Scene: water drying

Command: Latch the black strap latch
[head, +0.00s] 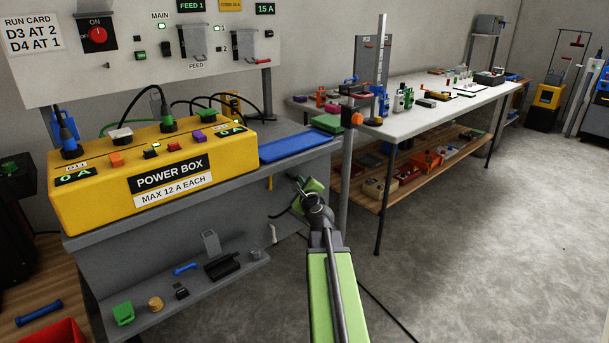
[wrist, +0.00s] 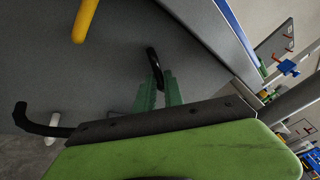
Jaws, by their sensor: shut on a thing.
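In the wrist view, my gripper (wrist: 159,88) has its green fingers closed around a small black curved piece (wrist: 153,62), which looks like the strap latch's handle. Its tip sticks out past the fingers in front of the grey bench side. The rest of the latch is hidden, so I cannot tell whether it is latched.
A yellow peg (wrist: 86,18) stands out from the grey panel (wrist: 115,55) near my fingers. A bent black rod (wrist: 38,124) is at left. The yellow power box (head: 110,195) and blue mat (head: 295,147) rest on the bench. Open floor (head: 500,230) lies right.

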